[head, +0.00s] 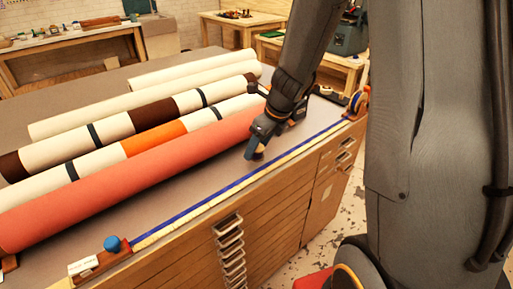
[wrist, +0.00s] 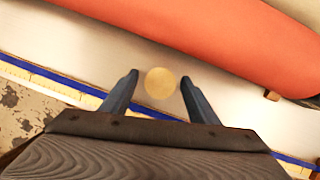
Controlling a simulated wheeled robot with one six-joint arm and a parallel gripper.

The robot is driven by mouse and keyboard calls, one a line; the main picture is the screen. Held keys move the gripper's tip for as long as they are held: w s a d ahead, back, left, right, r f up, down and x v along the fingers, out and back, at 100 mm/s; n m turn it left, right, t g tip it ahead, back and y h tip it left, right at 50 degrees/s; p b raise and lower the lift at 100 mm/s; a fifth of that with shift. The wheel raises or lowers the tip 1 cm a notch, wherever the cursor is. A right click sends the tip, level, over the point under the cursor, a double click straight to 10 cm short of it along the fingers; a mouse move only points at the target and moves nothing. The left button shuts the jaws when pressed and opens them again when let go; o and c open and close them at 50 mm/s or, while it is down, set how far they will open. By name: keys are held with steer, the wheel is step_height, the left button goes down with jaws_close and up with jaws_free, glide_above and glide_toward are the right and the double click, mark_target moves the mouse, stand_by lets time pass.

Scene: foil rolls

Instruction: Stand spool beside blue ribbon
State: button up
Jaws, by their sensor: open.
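The spool (wrist: 160,83) shows as a round tan disc in the wrist view, its flat end facing the camera. It lies between the two fingers of my gripper (wrist: 158,80), which is open, with a gap visible on each side. In the head view my gripper (head: 255,146) reaches down to the table, and the spool (head: 258,155) shows only as a small brown bit at the fingertips. The blue ribbon (head: 200,204) runs along the table's front edge; in the wrist view the ribbon (wrist: 60,78) passes below the spool, apart from it, partly hidden by my gripper.
A long coral roll (head: 130,180) lies just behind the spool. Striped rolls (head: 140,115) and cream rolls (head: 150,98) lie farther back. A blue-knobbed wooden fixture (head: 112,245) sits at the front left corner. A narrow bare strip of table lies between coral roll and ribbon.

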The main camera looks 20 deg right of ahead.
steer(key=v, duration=1.1)
steer(key=s+a+f+n+h, duration=0.1)
steer(key=s+n, duration=0.3)
steer(key=n, duration=0.5)
steer(key=s+a+f+n+g, duration=0.1)
steer(key=s+f+n, duration=0.2)
steer(key=n, duration=0.7)
steer(key=s+a+f+n+h, duration=0.1)
steer(key=s+n, duration=0.5)
steer(key=n, duration=0.4)
steer(key=shift+s+f+g+h, duration=0.15)
steer(key=shift+f+g+h, duration=0.15)
steer(key=shift+f+g, duration=0.1)
step_height(320, 180, down, 3)
steer(key=shift+r+b, duration=0.1)
steer(key=shift+b, duration=0.95)
